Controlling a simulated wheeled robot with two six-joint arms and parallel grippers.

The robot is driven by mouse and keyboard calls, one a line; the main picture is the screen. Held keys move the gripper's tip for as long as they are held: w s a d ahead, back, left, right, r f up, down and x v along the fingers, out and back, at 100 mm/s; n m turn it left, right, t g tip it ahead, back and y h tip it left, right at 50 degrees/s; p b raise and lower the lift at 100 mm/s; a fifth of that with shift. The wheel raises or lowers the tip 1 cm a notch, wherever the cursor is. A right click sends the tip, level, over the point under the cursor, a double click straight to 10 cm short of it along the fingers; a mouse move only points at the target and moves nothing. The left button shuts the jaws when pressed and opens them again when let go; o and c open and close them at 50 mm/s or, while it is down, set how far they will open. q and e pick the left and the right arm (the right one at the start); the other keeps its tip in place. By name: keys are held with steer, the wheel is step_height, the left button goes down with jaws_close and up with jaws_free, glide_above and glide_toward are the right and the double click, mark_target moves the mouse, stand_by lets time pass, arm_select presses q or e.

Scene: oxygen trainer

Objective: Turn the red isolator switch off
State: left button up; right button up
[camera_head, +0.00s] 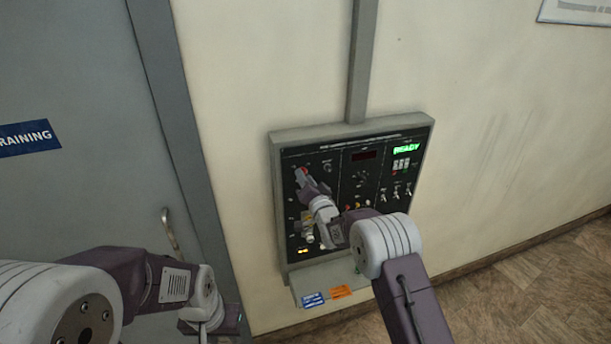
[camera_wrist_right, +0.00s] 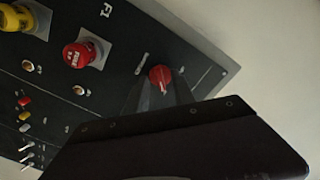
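A red rotary knob (camera_wrist_right: 160,77) with a pale pointer line is on the black panel face, close to the panel's edge in the right wrist view. Whether the fingers touch the knob cannot be seen. My left gripper (camera_head: 228,318) is low at the left, away from the panel; its fingers are not clear.
The trainer panel (camera_head: 350,128) is mounted on the wall, with a green READY display (camera_head: 406,148) and several toggles. A red push button (camera_wrist_right: 77,56) and a yellow one (camera_wrist_right: 15,18) are near the knob. A grey door (camera_head: 70,80) is at the left.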

steer(key=shift+w+a+f, duration=0.15)
steer(key=shift+a, duration=0.15)
steer(key=shift+c, duration=0.6)
jaws_close()
steer(key=shift+d, duration=0.2)
steer(key=shift+d+r+n+b, duration=0.1)
steer(key=shift+n+b, duration=4.35)
steer(key=shift+b, duration=1.35)
steer(key=shift+d+r+n+b, duration=0.1)
steer(key=shift+n+b, duration=4.35)
steer(key=shift+b, duration=1.3)
steer(key=shift+a+r, duration=0.1)
